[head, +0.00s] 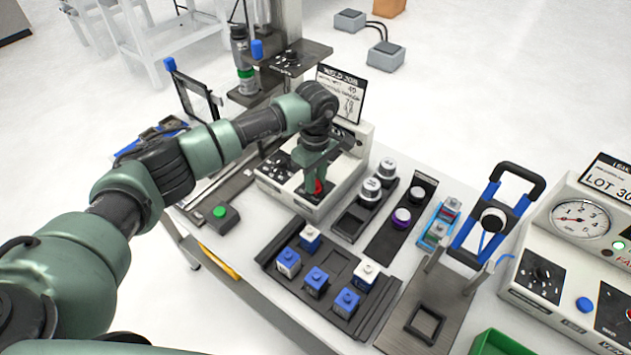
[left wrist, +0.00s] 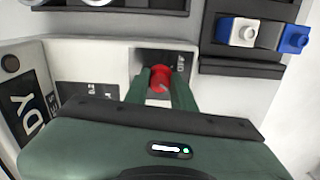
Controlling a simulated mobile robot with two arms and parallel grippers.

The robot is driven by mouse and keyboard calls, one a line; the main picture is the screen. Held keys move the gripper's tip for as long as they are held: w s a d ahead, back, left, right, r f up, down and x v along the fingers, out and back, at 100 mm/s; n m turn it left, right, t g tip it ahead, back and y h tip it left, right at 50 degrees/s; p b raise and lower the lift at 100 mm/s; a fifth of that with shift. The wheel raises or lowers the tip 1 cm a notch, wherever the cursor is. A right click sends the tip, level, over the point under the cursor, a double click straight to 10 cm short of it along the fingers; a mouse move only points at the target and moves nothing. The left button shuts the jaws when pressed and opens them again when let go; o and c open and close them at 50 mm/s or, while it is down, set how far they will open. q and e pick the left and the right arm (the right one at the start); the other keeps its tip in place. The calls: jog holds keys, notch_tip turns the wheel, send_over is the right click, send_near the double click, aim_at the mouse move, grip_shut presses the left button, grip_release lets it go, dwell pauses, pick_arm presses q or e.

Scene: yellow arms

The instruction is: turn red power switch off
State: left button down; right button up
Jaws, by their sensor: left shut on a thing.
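The red power switch (head: 318,187) is a round red knob on the sloped front of a beige control box (head: 274,181), under a small sign reading "WELD JOB". My left gripper (head: 314,180) reaches down onto it from above. In the left wrist view the red knob (left wrist: 161,78) sits between the two green fingers (left wrist: 162,84), which are shut on it. A dark label plate lies behind the knob, its lettering partly hidden. The knob's exact setting cannot be told. My right gripper is not in view.
A green button box (head: 220,214) stands left of the control box. In front is a black tray (head: 283,272) with several blue and white blocks. Metal weights (head: 371,190) stand to the right. A leak tester (head: 560,262) with a gauge is at the far right.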

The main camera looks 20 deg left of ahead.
pick_arm(q)
jog(key=n+b, duration=0.3)
jog(key=shift+w+f, duration=0.1)
jog(key=shift+f, duration=0.05)
jog(key=n+b, duration=0.3)
jog(key=n, duration=0.2)
jog(key=n+b, duration=0.2)
jog(key=n, duration=0.2)
jog(key=shift+w+b, duration=0.1)
jog(key=shift+b, duration=0.3)
jog(key=shift+r+n+b, duration=0.15)
jog(key=shift+n+b, duration=0.25)
jog(key=shift+n, duration=0.7)
jog(key=shift+r+n+b, duration=0.1)
jog(key=shift+n+b, duration=0.25)
jog(key=shift+n, duration=0.75)
jog(key=c, duration=1.2)
grip_release()
jog(key=shift+o, duration=0.2)
notch_tip(320, 180, up, 8)
jog(key=shift+f+b, duration=0.1)
jog(key=shift+b, duration=0.8)
